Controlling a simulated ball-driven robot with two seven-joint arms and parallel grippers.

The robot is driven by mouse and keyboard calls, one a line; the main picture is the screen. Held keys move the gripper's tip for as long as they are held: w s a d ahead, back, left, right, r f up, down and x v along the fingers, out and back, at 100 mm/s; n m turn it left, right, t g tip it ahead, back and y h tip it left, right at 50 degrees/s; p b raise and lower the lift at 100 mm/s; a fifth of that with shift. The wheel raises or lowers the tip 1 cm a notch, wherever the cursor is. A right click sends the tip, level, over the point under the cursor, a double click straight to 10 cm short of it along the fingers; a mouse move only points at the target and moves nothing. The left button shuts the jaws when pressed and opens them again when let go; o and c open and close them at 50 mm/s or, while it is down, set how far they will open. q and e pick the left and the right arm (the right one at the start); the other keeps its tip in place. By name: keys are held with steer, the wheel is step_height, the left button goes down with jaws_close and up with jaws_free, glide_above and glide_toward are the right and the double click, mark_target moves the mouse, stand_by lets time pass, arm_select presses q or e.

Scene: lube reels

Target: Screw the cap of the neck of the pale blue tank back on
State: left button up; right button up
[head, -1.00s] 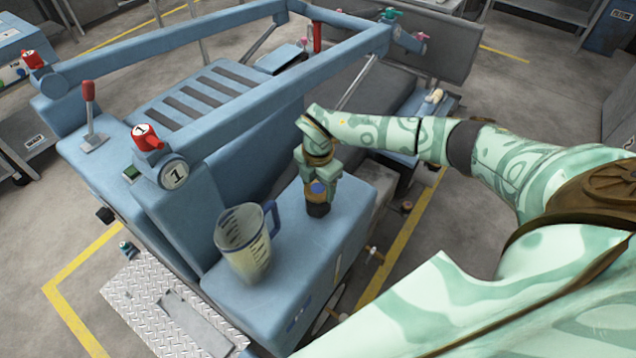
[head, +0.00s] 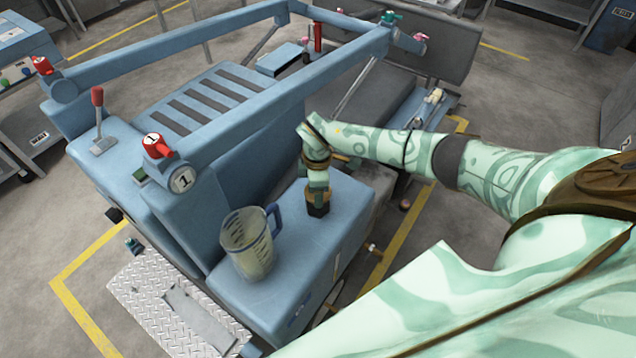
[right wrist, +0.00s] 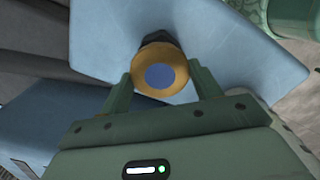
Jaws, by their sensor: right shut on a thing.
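The pale blue tank (head: 350,222) has a flat top with a short black neck (head: 318,210) standing on it. The brass-coloured cap (head: 317,196) sits at the top of the neck; in the right wrist view the cap (right wrist: 163,74) shows a blue disc in its middle. My right gripper (right wrist: 160,78) is shut on the cap, one finger on each side of it, and points down over the neck in the head view (head: 318,188). How far the cap sits on the thread cannot be told. My left gripper is not in view.
A clear measuring jug (head: 247,243) with a blue handle stands on the tank top, left of the neck. A metal tread plate (head: 165,300) lies at the front left.

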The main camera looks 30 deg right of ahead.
steer(key=shift+m, duration=0.6)
steer(key=m+p, duration=0.2)
steer(key=m, duration=0.1)
steer(key=shift+r, duration=0.15)
steer(key=shift+m, duration=0.7)
steer(key=shift+f+m, duration=0.2)
steer(key=shift+m, duration=0.2)
